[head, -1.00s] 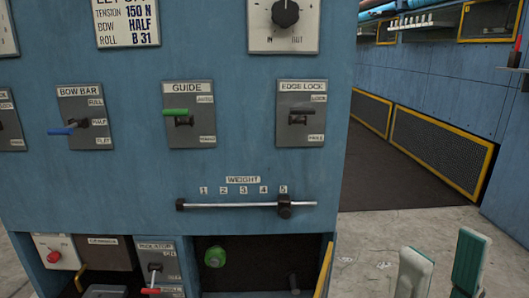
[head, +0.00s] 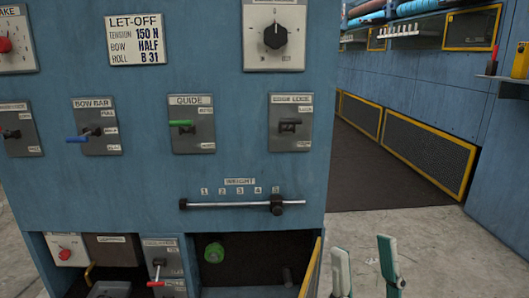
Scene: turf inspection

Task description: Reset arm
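My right gripper (head: 362,245) is at the bottom right, beside the right edge of the blue control panel (head: 130,190). Its two pale, green-backed fingers are apart with nothing between them, and it touches nothing that I can see. My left gripper is not in view. The panel has a bow bar lever with a blue handle (head: 77,139), a guide lever with a green handle (head: 181,123) and a black edge lock lever (head: 290,124). The weight rod (head: 235,205) has its dark slider (head: 277,204) by the 5 mark.
Below the rod is a dark recess with a green round knob (head: 214,253). To its left are a red knob (head: 64,254) and a red-handled indicator lever (head: 157,283). A let-off card (head: 134,40) hangs above. A dark walkway (head: 400,175) runs behind on the right.

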